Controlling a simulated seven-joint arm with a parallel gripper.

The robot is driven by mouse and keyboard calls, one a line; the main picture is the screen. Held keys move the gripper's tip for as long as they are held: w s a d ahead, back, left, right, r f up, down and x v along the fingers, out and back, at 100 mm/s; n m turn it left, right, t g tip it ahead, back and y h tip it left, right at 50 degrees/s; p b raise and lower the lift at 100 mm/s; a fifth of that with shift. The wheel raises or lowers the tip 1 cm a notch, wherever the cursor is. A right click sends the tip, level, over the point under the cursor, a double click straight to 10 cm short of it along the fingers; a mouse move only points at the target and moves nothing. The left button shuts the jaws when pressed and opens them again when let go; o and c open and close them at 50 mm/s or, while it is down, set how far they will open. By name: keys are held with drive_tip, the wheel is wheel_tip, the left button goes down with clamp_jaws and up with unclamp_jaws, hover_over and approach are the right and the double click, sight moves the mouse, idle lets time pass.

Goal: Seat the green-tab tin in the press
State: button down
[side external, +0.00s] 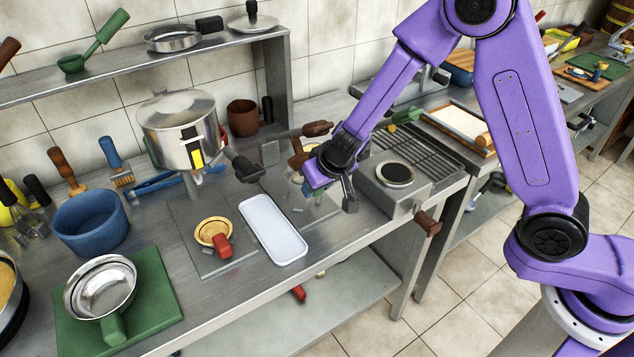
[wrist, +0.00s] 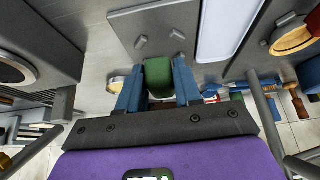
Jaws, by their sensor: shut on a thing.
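My gripper (side external: 328,192) hangs low over the right part of the steel counter. In the wrist view my gripper (wrist: 158,88) is shut on a green tab (wrist: 158,74), held between blue fingers. The body of the green-tab tin is hidden by the fingers and tab, so I cannot tell its tilt or whether it touches anything. A flat grey plate (wrist: 155,22) with two short pegs lies beyond the fingers. I cannot tell for certain which fixture is the press. A steel block (side external: 405,200) with a dark round top and brown handle stands right of my gripper.
A white tray (side external: 272,228) lies left of my gripper. Left of it, a tin with a red tab (side external: 213,232) sits on another plate. A steel pot-shaped vessel (side external: 178,120) stands behind. A blue bowl (side external: 90,222) and a green board (side external: 150,285) occupy the left.

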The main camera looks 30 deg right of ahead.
drive_tip(key=shift+f, duration=1.5)
drive_tip(key=shift+f, duration=0.1)
drive_tip(key=shift+f, duration=0.3)
drive_tip(key=shift+f, duration=0.8)
idle(1.1)
drive_tip(key=c, duration=0.7)
unclamp_jaws()
drive_tip(key=shift+v, duration=8.7)
